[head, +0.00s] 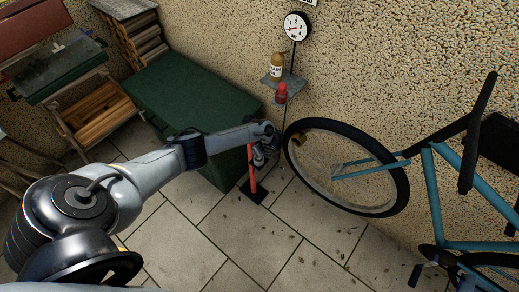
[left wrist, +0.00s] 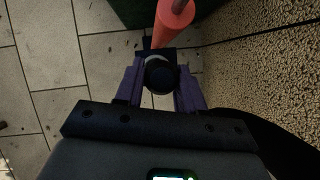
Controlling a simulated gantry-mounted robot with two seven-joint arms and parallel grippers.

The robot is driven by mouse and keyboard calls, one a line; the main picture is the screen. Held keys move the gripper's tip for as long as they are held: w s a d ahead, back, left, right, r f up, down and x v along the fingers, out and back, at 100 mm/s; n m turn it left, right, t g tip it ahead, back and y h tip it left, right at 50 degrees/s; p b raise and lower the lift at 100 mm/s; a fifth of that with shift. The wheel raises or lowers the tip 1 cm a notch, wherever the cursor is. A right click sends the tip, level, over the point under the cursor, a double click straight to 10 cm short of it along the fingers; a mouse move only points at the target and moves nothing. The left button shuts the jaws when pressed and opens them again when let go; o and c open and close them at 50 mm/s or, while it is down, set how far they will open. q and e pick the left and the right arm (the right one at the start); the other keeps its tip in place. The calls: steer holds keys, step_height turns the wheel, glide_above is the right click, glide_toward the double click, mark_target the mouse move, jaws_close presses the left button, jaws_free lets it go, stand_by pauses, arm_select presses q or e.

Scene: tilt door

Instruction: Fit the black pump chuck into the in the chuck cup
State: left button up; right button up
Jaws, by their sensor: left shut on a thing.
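My left gripper (head: 266,143) is beside the upright red pump (head: 252,168) in the head view. In the left wrist view its two purple fingers are closed on the round black pump chuck (left wrist: 161,77), which I see end-on. A pale ring shows around part of the chuck. The red pump barrel (left wrist: 173,23) stands just beyond the chuck in that view. A small red piece (head: 281,92) is below the wall shelf; I cannot tell whether it is the chuck cup. The chuck is too small to make out in the head view. My right gripper is not in view.
A bicycle's black-tyred wheel (head: 391,205) is just right of my left gripper. A green box (head: 190,84) stands behind my arm. A small wall shelf (head: 291,83) holds a bottle (head: 276,66), with a round gauge (head: 297,26) above.

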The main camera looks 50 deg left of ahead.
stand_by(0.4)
arm_select(q)
steer(key=shift+f+b, duration=0.8)
steer(key=shift+f, duration=0.2)
steer(key=shift+f+b, duration=1.1)
steer(key=shift+f, duration=0.1)
steer(key=o, duration=1.1)
steer(key=shift+r, duration=0.15)
steer(key=p+v, duration=0.5)
steer(key=v, duration=0.5)
steer(key=shift+d+r+p, duration=0.25)
steer(key=shift+p, duration=0.05)
steer(key=shift+s, duration=0.1)
